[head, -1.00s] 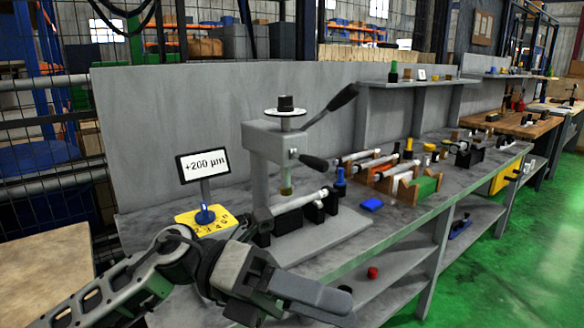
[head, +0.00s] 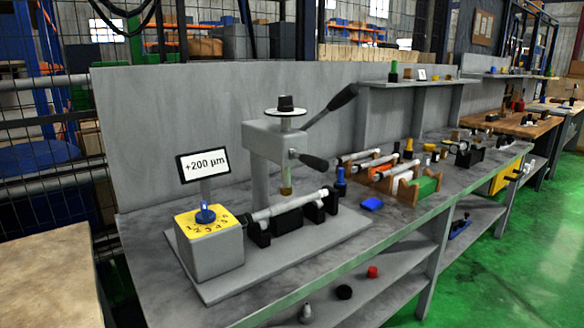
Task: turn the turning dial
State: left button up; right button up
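The turning dial is a blue knob (head: 205,213) on a yellow number plate (head: 188,222) marked with several digits. It sits on top of a grey box (head: 212,254) at the left end of the grinder's base plate. Behind it a small display (head: 203,164) reads "+200 µm". The grinder (head: 277,142) stands to the right, with a grey column, a black-topped spindle and two dark levers. A light cylindrical bar (head: 290,205) lies on black supports below the spindle. Neither of my grippers is in view, and nothing covers the dial.
A grey back panel (head: 170,110) rises behind. The space above and in front of the dial is clear.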

aim_at(206, 217)
jog(key=u, duration=0.25)
jog(key=k, duration=0.35)
jog(key=u, duration=1.4)
jog(key=i, duration=0.9)
jog(key=z, duration=0.55)
